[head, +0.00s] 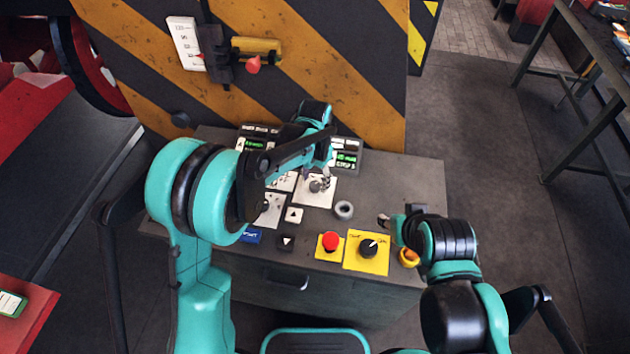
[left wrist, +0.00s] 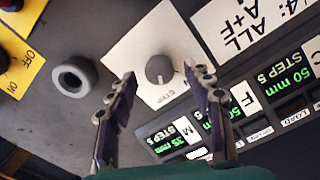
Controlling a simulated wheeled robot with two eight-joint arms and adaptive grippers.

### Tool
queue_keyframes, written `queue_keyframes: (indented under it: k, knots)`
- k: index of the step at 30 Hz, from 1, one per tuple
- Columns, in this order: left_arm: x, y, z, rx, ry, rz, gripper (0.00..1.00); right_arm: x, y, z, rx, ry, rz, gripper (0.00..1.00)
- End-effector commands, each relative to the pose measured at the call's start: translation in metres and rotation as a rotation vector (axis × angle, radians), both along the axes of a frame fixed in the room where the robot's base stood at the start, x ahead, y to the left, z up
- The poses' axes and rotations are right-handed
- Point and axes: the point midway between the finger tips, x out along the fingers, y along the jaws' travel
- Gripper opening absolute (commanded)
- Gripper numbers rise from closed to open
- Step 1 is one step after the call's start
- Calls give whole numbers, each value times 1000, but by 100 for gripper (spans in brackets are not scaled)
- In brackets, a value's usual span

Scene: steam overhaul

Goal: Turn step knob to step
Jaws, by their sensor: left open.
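The step knob (left wrist: 160,69) is a round dark grey knob on a white plate (left wrist: 145,40) marked STEP in the left wrist view. In the head view its white plate (head: 318,198) is partly covered by my left gripper (head: 322,180). In the left wrist view my left gripper (left wrist: 168,100) is open, with one finger on each side of the knob's line. The knob appears beyond the fingertips, and I cannot tell whether they touch it. My right gripper (head: 388,221) is at the right side of the console, and its finger opening is unclear.
A red push button (head: 330,241) and a black knob on a yellow plate (head: 368,247) sit at the console's front. A grey ring (head: 344,210) stands beside the step plate. Green-lit displays (head: 347,157) line the back. A striped panel (head: 330,70) rises behind.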

Motion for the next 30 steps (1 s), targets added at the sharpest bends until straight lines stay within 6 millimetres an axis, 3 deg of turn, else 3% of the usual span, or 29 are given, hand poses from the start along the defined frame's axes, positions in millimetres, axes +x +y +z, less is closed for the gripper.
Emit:
queue_keyframes:
  k: [9, 15, 30]
  knots:
    - [0, 0, 68, 0, 0, 0, 51, 0, 0, 0, 0, 0, 0, 40]
    - [0, 0, 99, 0, 0, 0, 51, 0, 0, 0, 0, 0, 0, 40]
    - [0, 0, 108, 0, 0, 0, 51, 0, 0, 0, 0, 0, 0, 40]
